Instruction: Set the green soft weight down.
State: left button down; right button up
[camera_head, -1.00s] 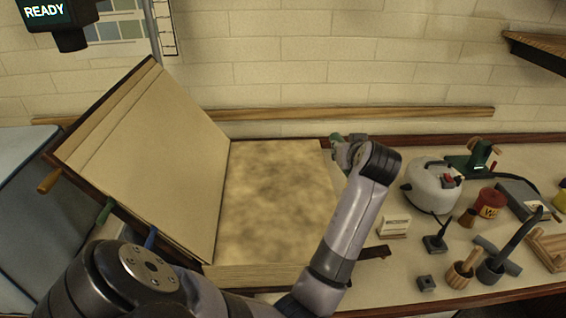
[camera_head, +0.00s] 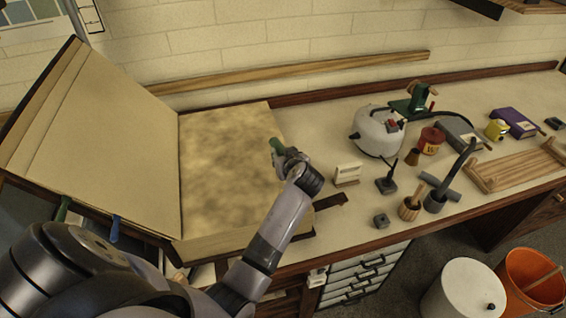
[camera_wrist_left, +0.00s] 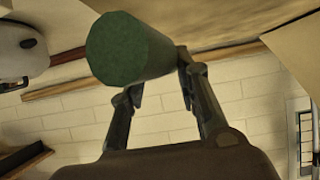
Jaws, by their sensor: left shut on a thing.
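The green soft weight (camera_head: 276,146) is a short dark green cylinder. It shows large in the left wrist view (camera_wrist_left: 122,50), held between the fingers. My left gripper (camera_head: 287,157) is shut on it, at the right edge of the big open book's mottled page (camera_head: 225,165). In the left wrist view my gripper's fingers (camera_wrist_left: 160,88) reach up to the weight's side. Whether the weight touches the page or hangs above it, I cannot tell. My right gripper is not in view.
Right of the gripper stand a small cream card holder (camera_head: 347,174), a round white pot (camera_head: 378,130), a red jar (camera_head: 431,140) and wooden tools. The book's raised left cover (camera_head: 95,150) leans up. A white bin (camera_head: 465,290) and orange bucket (camera_head: 530,280) stand on the floor.

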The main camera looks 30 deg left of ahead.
pick_arm(q)
notch_tip(320, 180, down, 3)
jog(key=shift+f+p, duration=0.15)
jog(key=shift+p, duration=0.15)
jog(key=shift+f, duration=0.2)
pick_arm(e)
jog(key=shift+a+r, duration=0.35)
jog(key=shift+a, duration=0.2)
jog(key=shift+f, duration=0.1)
pick_arm(q)
jog(key=shift+f, duration=0.2)
jog(key=c, duration=1.6)
grip_release()
jog(key=o, duration=0.4)
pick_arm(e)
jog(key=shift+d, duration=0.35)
pick_arm(q)
jog(key=shift+r, duration=0.2)
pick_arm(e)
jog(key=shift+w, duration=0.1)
